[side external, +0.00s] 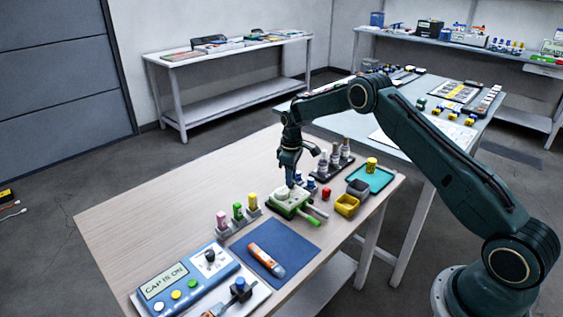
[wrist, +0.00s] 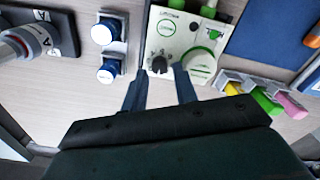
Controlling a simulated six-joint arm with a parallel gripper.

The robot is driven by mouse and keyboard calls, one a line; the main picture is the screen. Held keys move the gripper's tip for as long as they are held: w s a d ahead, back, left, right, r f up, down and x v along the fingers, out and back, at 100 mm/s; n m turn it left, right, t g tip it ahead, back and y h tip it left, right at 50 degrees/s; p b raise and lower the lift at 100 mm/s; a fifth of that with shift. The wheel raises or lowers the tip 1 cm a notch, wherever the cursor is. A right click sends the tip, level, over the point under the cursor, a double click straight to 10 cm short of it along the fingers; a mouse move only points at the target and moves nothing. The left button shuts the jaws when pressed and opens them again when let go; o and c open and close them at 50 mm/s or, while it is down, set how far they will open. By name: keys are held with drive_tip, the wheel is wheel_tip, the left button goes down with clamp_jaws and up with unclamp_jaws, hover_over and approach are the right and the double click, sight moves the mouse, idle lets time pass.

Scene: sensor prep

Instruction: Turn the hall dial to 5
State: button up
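A white-topped green device (side external: 290,204) stands on the wooden table under my gripper (side external: 291,180). In the wrist view the device's white face (wrist: 182,35) carries a black pointer knob (wrist: 159,63) and a larger white round knob (wrist: 200,66). I cannot read which of these is the hall dial. My gripper (wrist: 160,76) is open, and its two fingertips are on either side of the black knob. I cannot tell whether they touch it. The numbers around the knob are not readable.
A blue console (side external: 187,283) reading "CAP IS ON" has its own black knob (side external: 210,256). Pink, green and yellow pegs (side external: 238,212) stand left of the device, blue-capped parts (wrist: 108,30) beside it. A yellow bin (side external: 347,206) is right. The table's far left is clear.

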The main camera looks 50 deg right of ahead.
drive_tip(key=shift+f, duration=0.95)
drive_tip(key=shift+c, duration=0.4)
clamp_jaws()
